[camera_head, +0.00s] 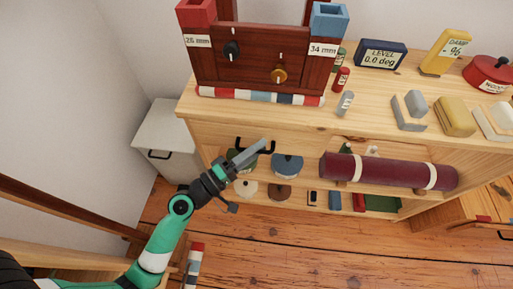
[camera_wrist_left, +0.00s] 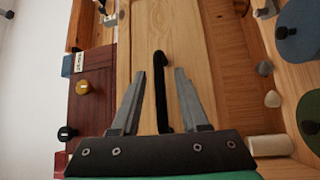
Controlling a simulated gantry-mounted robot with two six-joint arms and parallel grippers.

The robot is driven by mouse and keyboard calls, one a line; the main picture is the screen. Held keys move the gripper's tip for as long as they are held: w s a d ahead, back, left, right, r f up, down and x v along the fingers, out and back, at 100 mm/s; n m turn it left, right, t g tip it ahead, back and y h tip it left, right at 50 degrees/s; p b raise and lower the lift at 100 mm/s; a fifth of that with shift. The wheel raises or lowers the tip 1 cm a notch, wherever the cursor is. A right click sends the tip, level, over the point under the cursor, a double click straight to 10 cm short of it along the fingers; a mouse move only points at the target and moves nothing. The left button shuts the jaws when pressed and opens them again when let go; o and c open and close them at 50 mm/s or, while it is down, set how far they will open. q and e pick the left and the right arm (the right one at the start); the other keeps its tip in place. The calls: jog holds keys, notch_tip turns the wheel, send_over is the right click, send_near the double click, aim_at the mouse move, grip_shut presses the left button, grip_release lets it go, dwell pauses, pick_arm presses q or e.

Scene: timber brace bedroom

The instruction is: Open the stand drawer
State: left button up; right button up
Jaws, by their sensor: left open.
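The stand (camera_head: 390,118) is a pale wooden unit with open shelves below its top. A black bar handle (camera_head: 271,147) is on the wooden drawer front (camera_head: 215,133) under the top's left part. The drawer front looks flush; I see no gap. My left gripper (camera_head: 262,146) is at the handle, partly covering it. In the left wrist view, the handle (camera_wrist_left: 160,75) lies between the spread fingers of my left gripper (camera_wrist_left: 158,82), with space on both sides. Whether the fingertips reach around it in depth I cannot tell. My right gripper is not in view.
A dark red wooden box (camera_head: 255,65) with knobs stands on the top's left part. A maroon roll (camera_head: 390,171) lies on the shelf right of my gripper. A white cabinet (camera_head: 165,140) stands at left. The floor (camera_head: 330,240) in front is mostly clear.

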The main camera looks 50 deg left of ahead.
pick_arm(q)
grip_shut()
dwell(1.4)
